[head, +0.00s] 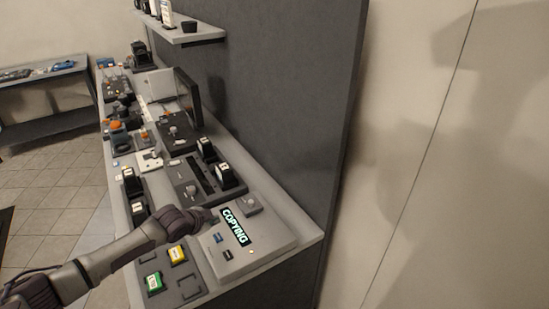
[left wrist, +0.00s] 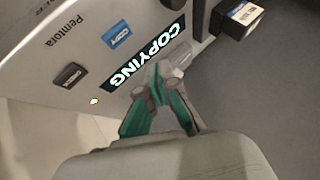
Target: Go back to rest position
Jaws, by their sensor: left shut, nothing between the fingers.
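My left gripper (head: 213,216) is at the left edge of a grey console (head: 262,237) whose lit screen (head: 234,227) reads COPYING. In the left wrist view the fingers (left wrist: 160,78) are together and empty, in front of the screen (left wrist: 146,54). I cannot tell whether they touch the console. A blue COPY button (left wrist: 116,34) and a dark button (left wrist: 70,75) sit beside the screen, with a small glowing light (left wrist: 94,101). My right gripper is not in view.
A dark tray (head: 192,290) with a green block (head: 153,283) and a yellow block (head: 178,254) lies before the console. Several devices crowd the long counter (head: 133,187). A tall dark panel (head: 270,90) rises behind it. A shelf (head: 186,32) hangs above. Tiled floor (head: 50,190) is open at left.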

